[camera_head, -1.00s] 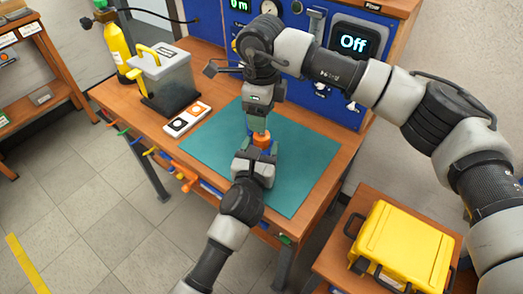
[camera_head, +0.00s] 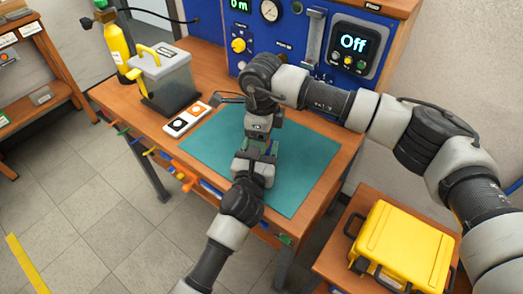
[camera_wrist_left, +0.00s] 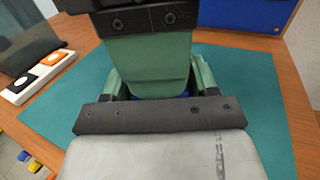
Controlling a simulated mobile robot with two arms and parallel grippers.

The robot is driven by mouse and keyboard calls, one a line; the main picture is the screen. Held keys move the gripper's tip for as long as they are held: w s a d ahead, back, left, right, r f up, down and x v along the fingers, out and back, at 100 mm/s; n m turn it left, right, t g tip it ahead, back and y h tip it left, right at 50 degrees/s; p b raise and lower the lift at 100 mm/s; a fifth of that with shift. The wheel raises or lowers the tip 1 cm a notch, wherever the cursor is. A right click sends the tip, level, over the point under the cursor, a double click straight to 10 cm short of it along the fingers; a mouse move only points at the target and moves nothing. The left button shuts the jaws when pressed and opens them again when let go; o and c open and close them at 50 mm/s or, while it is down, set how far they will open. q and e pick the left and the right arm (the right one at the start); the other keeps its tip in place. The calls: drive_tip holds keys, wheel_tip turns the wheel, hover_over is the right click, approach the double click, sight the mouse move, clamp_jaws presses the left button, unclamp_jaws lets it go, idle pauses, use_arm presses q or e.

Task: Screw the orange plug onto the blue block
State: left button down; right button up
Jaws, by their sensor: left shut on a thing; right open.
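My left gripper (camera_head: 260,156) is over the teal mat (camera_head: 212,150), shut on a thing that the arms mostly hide. In the left wrist view a sliver of blue, likely the blue block (camera_wrist_left: 187,95), shows between its green fingers. My right gripper (camera_head: 264,141) points down directly above and against the left one, open. Its wide green finger (camera_wrist_left: 150,65) fills the middle of the left wrist view. The orange plug is hidden now, apparently behind the right gripper's fingers. I cannot tell whether the right fingers touch it.
A small white tray (camera_head: 170,133) with an orange and a dark disc lies left of the mat. A grey case (camera_head: 170,80) with a yellow handle stands behind it. A blue panel (camera_head: 297,57) bounds the back. A yellow case (camera_head: 405,245) sits at lower right. The mat's sides are clear.

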drive_tip(key=shift+f, duration=0.25)
drive_tip(key=c, duration=0.9)
drive_tip(key=m, duration=0.3)
drive_tip(key=o, duration=1)
